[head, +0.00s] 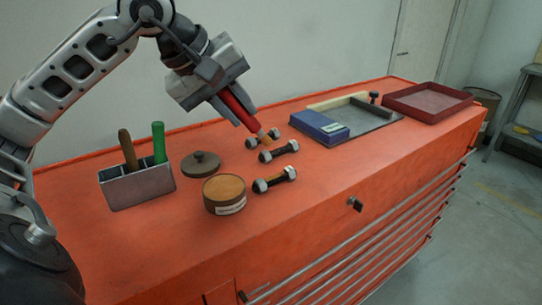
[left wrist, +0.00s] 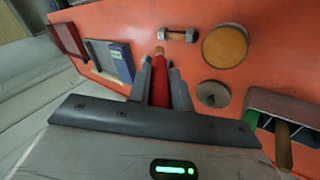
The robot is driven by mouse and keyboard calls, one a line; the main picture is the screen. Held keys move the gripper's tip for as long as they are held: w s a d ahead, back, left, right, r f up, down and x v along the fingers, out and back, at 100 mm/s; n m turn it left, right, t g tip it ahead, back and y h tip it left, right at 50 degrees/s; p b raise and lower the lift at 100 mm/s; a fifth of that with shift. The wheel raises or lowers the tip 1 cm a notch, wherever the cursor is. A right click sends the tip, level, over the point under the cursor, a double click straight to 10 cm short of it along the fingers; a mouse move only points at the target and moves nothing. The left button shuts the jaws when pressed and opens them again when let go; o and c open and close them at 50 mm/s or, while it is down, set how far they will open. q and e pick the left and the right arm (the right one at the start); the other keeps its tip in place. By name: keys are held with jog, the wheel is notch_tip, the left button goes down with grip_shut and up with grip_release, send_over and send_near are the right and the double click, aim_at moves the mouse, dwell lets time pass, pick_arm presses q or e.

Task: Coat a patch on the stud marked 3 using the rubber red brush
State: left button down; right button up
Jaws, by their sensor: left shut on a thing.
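My left gripper (head: 222,97) is shut on the red brush (head: 240,108), tilted with its bristles down and to the right. The brush also shows between the fingers in the left wrist view (left wrist: 160,88). Its tip is by the far stud (head: 253,140) and middle stud (head: 279,151); I cannot tell whether it touches either. The near stud (head: 275,180) lies in front of them. The studs have dark shanks and metal nuts; no number is legible. An open round tin (head: 225,208) of orange-brown stuff stands left of the near stud. My right gripper is not in view.
A grey holder (head: 138,190) with a brown and a green handle stands at left. A dark round lid (head: 200,164) lies behind the tin. A grey tray with a blue box (head: 320,126) and a red tray (head: 428,102) are at right. The orange cabinet top's front is clear.

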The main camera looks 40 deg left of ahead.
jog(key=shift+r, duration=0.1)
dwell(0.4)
pick_arm(q)
jog(key=shift+w+d+p, duration=0.15)
jog(key=shift+w+p, duration=0.3)
jog(key=shift+p, duration=0.4)
jog(key=shift+w+d+f+p, duration=0.1)
jog(key=shift+w+p, duration=0.15)
jog(key=shift+p, duration=0.15)
jog(key=shift+w+d+f, duration=0.1)
jog(key=shift+w+f, duration=0.1)
jog(key=shift+f, duration=0.1)
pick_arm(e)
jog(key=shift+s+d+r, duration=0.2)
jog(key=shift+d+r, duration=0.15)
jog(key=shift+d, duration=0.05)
